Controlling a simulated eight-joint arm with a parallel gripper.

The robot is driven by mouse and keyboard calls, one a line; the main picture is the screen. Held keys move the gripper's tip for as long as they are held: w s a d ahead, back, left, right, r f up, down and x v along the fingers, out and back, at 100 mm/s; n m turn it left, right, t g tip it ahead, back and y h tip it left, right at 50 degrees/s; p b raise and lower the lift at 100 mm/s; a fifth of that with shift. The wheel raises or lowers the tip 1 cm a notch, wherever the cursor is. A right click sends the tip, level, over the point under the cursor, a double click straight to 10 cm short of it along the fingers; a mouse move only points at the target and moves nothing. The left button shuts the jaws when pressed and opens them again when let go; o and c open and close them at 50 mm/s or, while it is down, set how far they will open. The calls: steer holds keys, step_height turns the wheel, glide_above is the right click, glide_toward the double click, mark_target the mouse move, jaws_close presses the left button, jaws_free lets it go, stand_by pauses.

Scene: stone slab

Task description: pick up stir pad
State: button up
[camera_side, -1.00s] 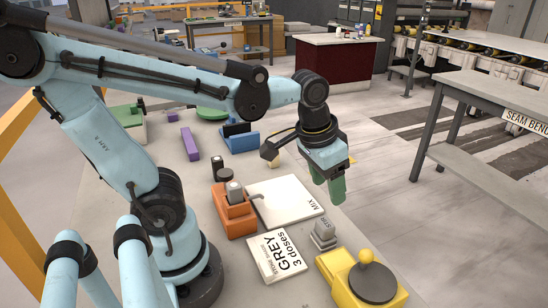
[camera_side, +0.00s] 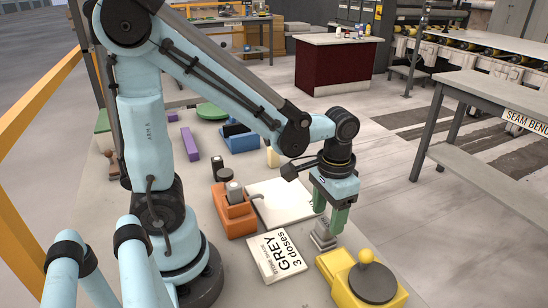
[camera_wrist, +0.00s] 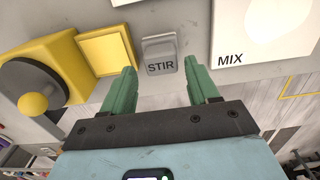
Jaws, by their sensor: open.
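The stir pad (camera_wrist: 160,55) is a small grey block marked STIR, lying on the slab in the wrist view. It also shows in the side view (camera_side: 322,238), partly hidden behind my gripper. My gripper (camera_wrist: 163,78) is open, with its two green fingers pointing down at the slab. In the wrist view the pad shows between and just beyond the fingertips. In the side view my gripper (camera_side: 328,222) is right over the pad or around its top; I cannot tell whether a finger touches it.
A white MIX plate (camera_wrist: 262,30) lies beside the pad. A yellow unit with a knob (camera_side: 368,278) stands in front. Blue (camera_side: 240,140) and purple (camera_side: 189,144) blocks lie farther back.

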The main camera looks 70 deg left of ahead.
mark_target(326, 223)
steer(key=shift+s+a+f, duration=0.1)
steer(key=shift+f, duration=2.75)
steer(key=c, duration=0.8)
steer(key=shift+o, duration=0.2)
steer(key=shift+r, duration=0.2)
steer(key=shift+r, duration=0.55)
steer(key=r, duration=0.3)
steer(key=shift+s+d, duration=0.2)
steer(key=shift+d, duration=0.05)
steer(key=s+d+r, duration=0.6)
steer(key=d, duration=0.3)
steer(key=shift+s+r, duration=0.15)
steer(key=shift+r, duration=0.15)
